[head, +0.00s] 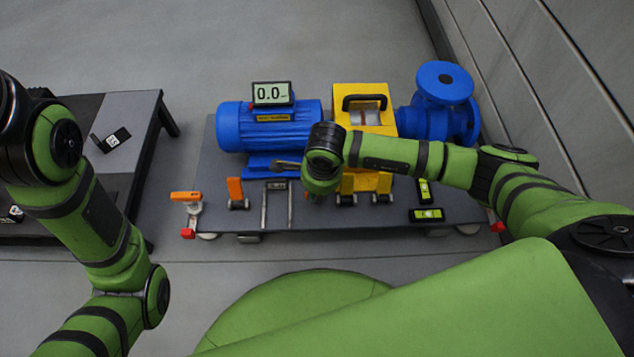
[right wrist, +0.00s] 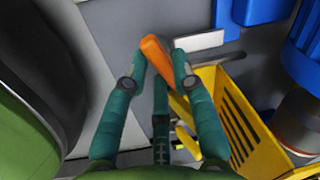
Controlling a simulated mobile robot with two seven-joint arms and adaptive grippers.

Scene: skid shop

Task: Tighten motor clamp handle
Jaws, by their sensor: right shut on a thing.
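The blue motor (head: 238,125) sits on the grey skid plate (head: 212,160), with a display reading 0.0 (head: 272,93) on top. In the right wrist view, my right gripper (right wrist: 160,58) is closed around an orange clamp handle (right wrist: 154,50), whose end stands out beyond the fingers. In the head view, my right wrist (head: 324,160) hides the fingers and the held handle, in front of the motor's right end. Another orange handle (head: 235,188) stands upright at the front, and one (head: 186,197) lies flat at the left corner. My left gripper is out of view.
A yellow guard (head: 375,97) stands between motor and blue pump (head: 442,100); it also shows in the right wrist view (right wrist: 245,125). Yellow clamps (head: 383,183) and green levels (head: 427,215) lie right of my wrist. A dark table (head: 120,165) stands at left.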

